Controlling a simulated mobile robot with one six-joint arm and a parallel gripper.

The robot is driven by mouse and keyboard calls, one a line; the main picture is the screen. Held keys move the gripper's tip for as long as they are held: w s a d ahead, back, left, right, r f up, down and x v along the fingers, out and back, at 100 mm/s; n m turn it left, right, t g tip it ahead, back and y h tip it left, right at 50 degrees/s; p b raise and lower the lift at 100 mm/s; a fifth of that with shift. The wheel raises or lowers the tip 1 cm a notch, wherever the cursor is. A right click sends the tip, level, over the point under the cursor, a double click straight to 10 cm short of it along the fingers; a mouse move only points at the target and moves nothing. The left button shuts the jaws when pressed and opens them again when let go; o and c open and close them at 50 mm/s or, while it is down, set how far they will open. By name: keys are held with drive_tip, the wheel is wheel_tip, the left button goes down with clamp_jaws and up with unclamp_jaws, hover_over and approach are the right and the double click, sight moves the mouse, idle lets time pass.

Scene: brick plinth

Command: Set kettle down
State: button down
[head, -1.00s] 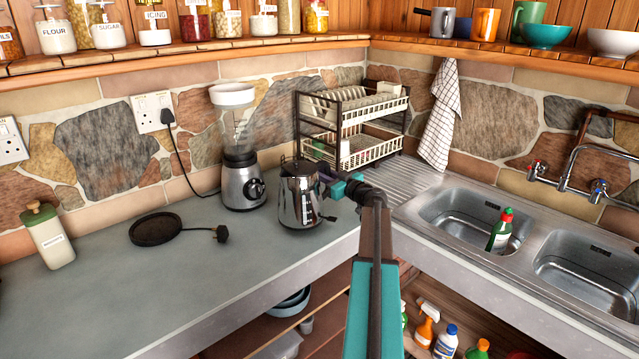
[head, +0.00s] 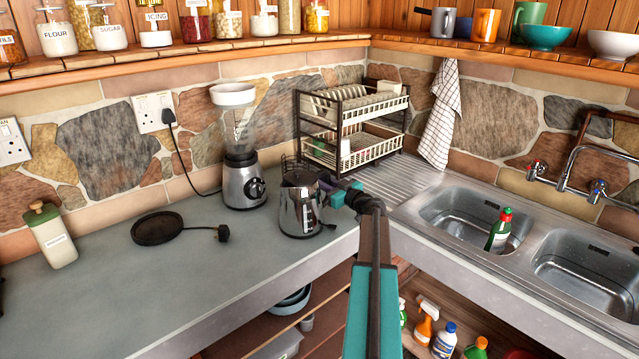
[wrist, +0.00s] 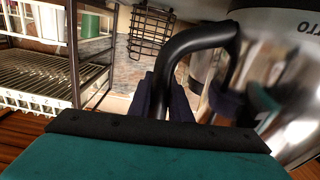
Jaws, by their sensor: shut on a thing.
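The kettle (head: 299,208) is a shiny metal jug with a dark handle. In the head view it is upright at the counter's right end, just in front of the blender. Its base appears at or very near the grey counter (head: 130,285); I cannot tell whether it touches. My gripper (head: 343,191) comes from the right and is shut on the kettle's handle. In the wrist view the black handle (wrist: 205,38) passes between my dark fingers (wrist: 165,100), and the kettle's metal body (wrist: 285,85) fills the right side. The black round kettle base (head: 158,228) lies left on the counter.
The blender (head: 243,185) stands close behind the kettle. A dish rack (head: 350,130) is behind to the right, with the sink (head: 465,215) further right. A beige canister (head: 51,236) stands far left. The counter between canister and blender is mostly clear around the base.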

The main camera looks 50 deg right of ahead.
drive_tip(key=c, duration=2.1)
unclamp_jaws()
drive_tip(key=shift+f, duration=0.1)
drive_tip(key=o, duration=0.5)
drive_tip(key=shift+c, duration=0.2)
drive_tip(key=shift+r, duration=0.25)
drive_tip(key=s+b, duration=0.3)
drive_tip(key=s, duration=0.9)
drive_tip(key=shift+a+b, duration=0.3)
drive_tip(key=shift+a, duration=0.1)
drive_tip(key=shift+s+f, duration=0.1)
